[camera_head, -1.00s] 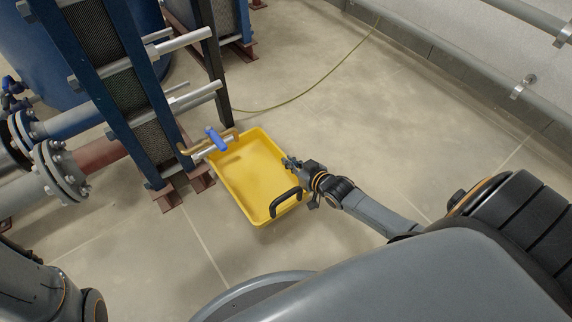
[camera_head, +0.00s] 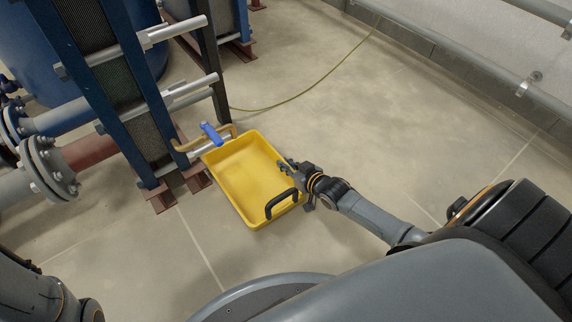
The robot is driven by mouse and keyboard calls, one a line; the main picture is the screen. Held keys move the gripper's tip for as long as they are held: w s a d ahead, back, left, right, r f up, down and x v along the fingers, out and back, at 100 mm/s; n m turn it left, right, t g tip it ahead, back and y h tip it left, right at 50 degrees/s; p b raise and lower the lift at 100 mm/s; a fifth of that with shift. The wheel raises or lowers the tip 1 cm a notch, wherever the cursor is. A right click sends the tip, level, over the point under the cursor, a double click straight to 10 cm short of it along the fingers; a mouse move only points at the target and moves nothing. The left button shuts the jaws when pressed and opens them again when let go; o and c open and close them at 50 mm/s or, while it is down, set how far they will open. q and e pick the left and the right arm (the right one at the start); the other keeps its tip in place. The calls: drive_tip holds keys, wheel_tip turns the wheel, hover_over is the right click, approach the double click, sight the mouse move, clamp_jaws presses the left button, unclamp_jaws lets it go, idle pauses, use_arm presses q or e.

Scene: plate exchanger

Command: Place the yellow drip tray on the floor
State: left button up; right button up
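The yellow drip tray (camera_head: 246,217) is a shallow rectangular pan in the middle of the view, beside the foot of the plate exchanger. A black handle (camera_head: 281,204) stands at its near right end. My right gripper (camera_head: 283,164) is at the tray's right rim, its tips overlapping the rim in the picture. Its fingers are too small and dark to show whether they grip the rim. I cannot tell whether the tray's underside touches the floor. My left arm shows only at the lower left; its gripper is out of view.
The blue-framed plate exchanger (camera_head: 118,95) stands left of the tray. A brass pipe with a blue valve lever (camera_head: 212,133) reaches over the tray's far left corner. Flanged pipes (camera_head: 50,170) are at the left.

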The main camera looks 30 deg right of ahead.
drive_tip(key=shift+o, duration=0.9)
